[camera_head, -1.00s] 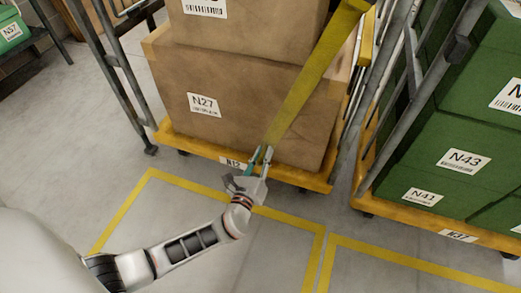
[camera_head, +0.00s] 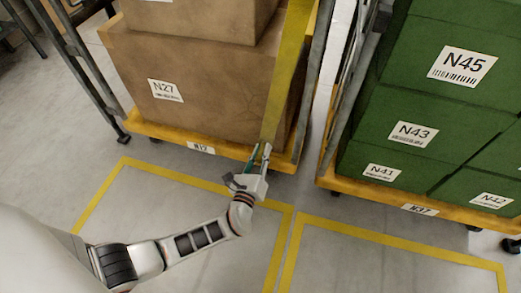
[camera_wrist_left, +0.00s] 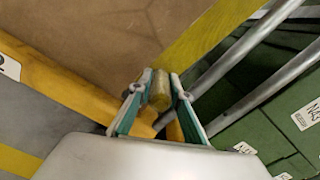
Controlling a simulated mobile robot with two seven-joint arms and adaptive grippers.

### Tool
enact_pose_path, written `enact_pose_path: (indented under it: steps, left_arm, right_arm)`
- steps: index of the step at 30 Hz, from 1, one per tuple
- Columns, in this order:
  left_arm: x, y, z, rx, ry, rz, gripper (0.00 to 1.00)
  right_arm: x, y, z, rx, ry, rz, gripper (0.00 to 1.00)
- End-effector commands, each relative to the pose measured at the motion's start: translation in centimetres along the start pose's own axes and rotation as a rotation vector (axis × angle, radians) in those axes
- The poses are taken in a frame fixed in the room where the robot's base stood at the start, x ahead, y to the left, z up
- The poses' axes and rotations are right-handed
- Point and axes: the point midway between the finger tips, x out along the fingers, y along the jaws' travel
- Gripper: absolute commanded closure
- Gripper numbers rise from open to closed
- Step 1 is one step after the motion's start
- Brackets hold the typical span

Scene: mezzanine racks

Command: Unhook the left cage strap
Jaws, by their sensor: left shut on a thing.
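The yellow cage strap (camera_head: 287,75) runs down the front of the brown boxes in the left cage. It also shows in the left wrist view (camera_wrist_left: 208,32). My left gripper (camera_head: 262,152) is at the strap's lower end, just above the cage's yellow base (camera_head: 226,147). In the left wrist view its fingers (camera_wrist_left: 159,98) are shut on a yellowish end piece of the strap (camera_wrist_left: 160,91). Whether this end still touches a hook or the base is hidden. My right gripper is in neither view.
The brown box N27 (camera_head: 190,94) fills the left cage's lower part. A second cage with green crates (camera_head: 397,131) stands close at the right, with grey posts (camera_head: 352,80) between. The floor in front, with yellow lines (camera_head: 292,245), is clear.

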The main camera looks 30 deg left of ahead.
Motion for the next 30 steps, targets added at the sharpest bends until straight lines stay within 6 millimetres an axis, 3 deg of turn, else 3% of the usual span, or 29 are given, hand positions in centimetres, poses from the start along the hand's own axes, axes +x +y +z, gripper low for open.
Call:
enact_pose_path:
  steps: [20,21,22,30]
  left_arm:
    - [0.11,-0.28,0.02,0.003,-0.005,-0.003,1.0]
    - [0.11,-0.28,0.02,0.003,-0.005,-0.003,0.74]
    - [0.11,-0.28,0.02,0.003,-0.005,-0.003,0.66]
    - [0.02,-0.17,-0.11,0.001,-0.002,-0.001,0.65]
  right_arm:
    - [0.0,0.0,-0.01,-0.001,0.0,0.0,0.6]
    - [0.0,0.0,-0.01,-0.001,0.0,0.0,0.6]
    - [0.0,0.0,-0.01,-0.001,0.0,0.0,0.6]
    - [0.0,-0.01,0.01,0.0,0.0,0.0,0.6]
